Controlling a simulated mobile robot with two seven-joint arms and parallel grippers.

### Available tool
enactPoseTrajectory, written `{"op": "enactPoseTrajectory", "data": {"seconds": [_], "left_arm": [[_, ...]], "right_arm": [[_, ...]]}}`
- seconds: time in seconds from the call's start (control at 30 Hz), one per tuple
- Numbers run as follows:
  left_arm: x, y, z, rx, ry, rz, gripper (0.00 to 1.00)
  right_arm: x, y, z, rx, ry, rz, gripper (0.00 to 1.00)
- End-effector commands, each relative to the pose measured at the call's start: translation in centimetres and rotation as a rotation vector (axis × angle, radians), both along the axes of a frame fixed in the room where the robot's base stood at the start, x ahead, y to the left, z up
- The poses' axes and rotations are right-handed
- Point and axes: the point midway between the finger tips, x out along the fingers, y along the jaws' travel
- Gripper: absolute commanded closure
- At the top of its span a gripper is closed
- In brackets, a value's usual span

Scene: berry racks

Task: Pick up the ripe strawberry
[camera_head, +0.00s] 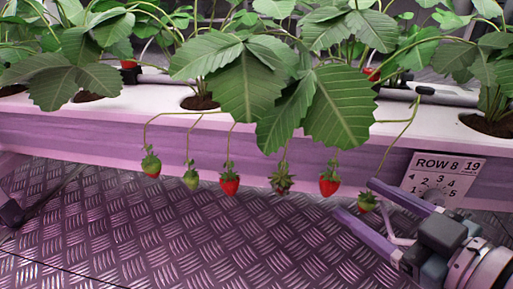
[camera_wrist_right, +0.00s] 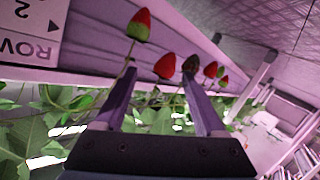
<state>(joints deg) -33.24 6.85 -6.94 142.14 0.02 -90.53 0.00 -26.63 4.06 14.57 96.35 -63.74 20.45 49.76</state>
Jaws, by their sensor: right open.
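Several strawberries hang in a row on thin stems below the rack's front edge. In the head view, one red berry (camera_head: 328,184) hangs just left of my right gripper, and another red berry (camera_head: 230,184) hangs further left. My right gripper (camera_head: 354,198) is open, with a mostly green berry (camera_head: 367,203) at its fingers. In the right wrist view, a red berry (camera_wrist_right: 166,67) shows between the fingertips (camera_wrist_right: 160,66), with no clear contact. A red-and-green berry (camera_wrist_right: 139,26) is beyond the other finger. At the left edge, a dark part may be my left gripper (camera_head: 11,212); its jaws are unclear.
The white planter rack (camera_head: 140,100) runs across the view, with broad leaves (camera_head: 340,105) overhanging its front. A row sign (camera_head: 440,178) is beside my right gripper. The patterned floor below is clear.

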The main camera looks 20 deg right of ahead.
Motion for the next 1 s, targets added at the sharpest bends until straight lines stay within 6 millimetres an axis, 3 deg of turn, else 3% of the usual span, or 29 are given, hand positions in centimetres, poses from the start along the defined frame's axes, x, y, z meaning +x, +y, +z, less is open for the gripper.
{"op": "enactPoseTrajectory", "data": {"seconds": [0.5, 0.77, 1.0], "left_arm": [[-0.1, -0.1, -2.1, -0.002, 0.002, 0.002, 0.50], [0.0, 0.1, -2.0, 0.004, 0.001, -0.001, 0.50], [0.0, 0.2, -2.0, 0.006, 0.001, -0.002, 0.50]], "right_arm": [[6.2, 1.5, -0.8, -0.002, -0.002, -0.001, 0.28], [6.6, 1.6, -0.8, 0.000, 0.000, -0.002, 0.28], [6.6, 1.6, -0.8, 0.000, 0.000, -0.002, 0.52]]}}
